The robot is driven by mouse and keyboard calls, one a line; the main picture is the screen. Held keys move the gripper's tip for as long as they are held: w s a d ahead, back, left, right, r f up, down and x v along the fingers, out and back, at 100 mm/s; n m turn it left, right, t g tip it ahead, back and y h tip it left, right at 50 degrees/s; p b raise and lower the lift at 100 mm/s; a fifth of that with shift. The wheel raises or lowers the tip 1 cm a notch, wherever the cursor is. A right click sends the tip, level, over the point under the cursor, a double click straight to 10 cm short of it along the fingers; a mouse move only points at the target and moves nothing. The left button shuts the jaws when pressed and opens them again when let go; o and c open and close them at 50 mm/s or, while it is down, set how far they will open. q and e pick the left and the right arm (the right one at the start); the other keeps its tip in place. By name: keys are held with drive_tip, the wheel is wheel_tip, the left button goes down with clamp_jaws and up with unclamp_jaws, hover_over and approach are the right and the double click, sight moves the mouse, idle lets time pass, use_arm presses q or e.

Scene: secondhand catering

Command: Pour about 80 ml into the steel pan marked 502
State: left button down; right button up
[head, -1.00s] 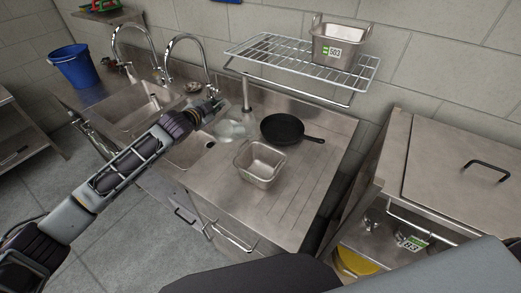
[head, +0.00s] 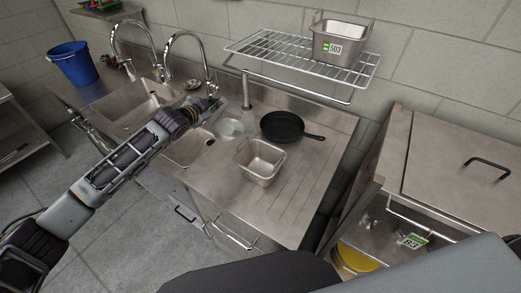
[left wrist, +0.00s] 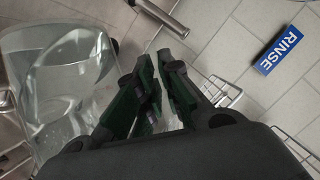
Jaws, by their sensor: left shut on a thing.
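A square steel pan (head: 260,161) stands open on the drainboard. A small tag shows on its near left side, too small to read. A clear jug (head: 229,128) is at the sink's right edge, behind and left of that pan. In the left wrist view the jug (left wrist: 65,75) fills the left side; I cannot make out its liquid level. My left gripper (head: 214,106) reaches over the sink to the jug. Its fingers (left wrist: 160,90) are shut on the jug, apparently at its handle, which they mostly hide. My right gripper is out of view.
A black frying pan (head: 284,127) lies behind the steel pan. A wire rack (head: 270,58) above holds another steel pan (head: 340,40) with a tag like 503. Two taps (head: 180,50) rise behind the sink. A blue bucket (head: 74,65) stands left. The drainboard's right side is clear.

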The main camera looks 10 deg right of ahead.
use_arm(q)
drive_tip(key=shift+w+a+f, duration=0.1)
drive_tip(key=shift+w+a, duration=0.05)
drive_tip(key=shift+w, duration=0.05)
idle(0.6)
